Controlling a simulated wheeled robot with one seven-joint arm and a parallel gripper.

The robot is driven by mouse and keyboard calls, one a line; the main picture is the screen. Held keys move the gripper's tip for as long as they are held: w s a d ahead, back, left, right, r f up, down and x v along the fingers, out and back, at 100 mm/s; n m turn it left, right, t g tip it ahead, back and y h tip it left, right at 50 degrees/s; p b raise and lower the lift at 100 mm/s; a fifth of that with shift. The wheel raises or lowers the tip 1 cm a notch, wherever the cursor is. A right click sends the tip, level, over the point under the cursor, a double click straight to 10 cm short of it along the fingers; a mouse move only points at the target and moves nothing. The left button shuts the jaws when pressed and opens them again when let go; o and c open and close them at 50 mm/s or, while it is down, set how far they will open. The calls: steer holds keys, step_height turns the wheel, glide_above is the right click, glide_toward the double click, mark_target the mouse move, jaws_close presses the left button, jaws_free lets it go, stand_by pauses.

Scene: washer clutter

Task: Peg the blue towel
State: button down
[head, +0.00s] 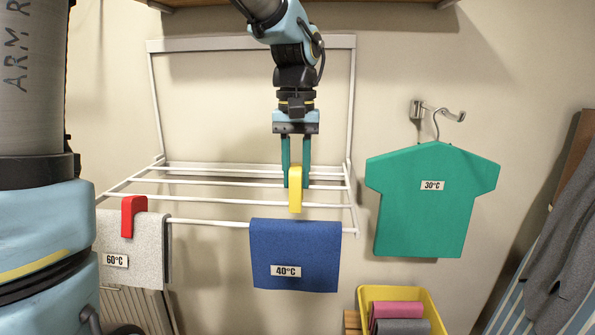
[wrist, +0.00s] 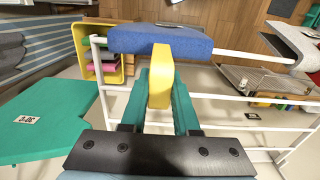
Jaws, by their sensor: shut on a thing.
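The blue towel (head: 294,250) hangs over the front bar of the white drying rack (head: 232,223), with a 40°C label on its front. It also shows in the wrist view (wrist: 188,42). My gripper (head: 296,178) is shut on a yellow peg (head: 295,190), which points down above and behind the towel's top edge in the head view. In the wrist view the yellow peg (wrist: 160,80) stands between the green fingers, its far end at the towel's edge. I cannot tell whether the peg touches the towel.
A grey towel (head: 130,258) labelled 60°C hangs at the left with a red peg (head: 133,215) on it. A green shirt (head: 432,200) hangs from a wall hook at the right. A yellow basket (head: 400,294) with folded cloths stands below.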

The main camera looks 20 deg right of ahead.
mark_target(295, 210)
steer(key=shift+s+a, duration=0.25)
steer(key=shift+s, duration=0.25)
steer(key=shift+s+a, duration=0.2)
steer(key=shift+s, duration=0.25)
steer(key=shift+w+f+b, duration=0.1)
steer(key=shift+f+b, duration=2.3)
steer(key=shift+f, duration=1.2)
steer(key=shift+a+f, duration=0.1)
steer(key=shift+f, duration=0.1)
steer(key=c, duration=0.8)
jaws_free()
steer(key=shift+c, duration=0.2)
steer(key=shift+r+p, duration=0.55)
steer(key=shift+r, duration=0.2)
steer(key=shift+r+p, duration=2.8)
steer(key=shift+r, duration=0.65)
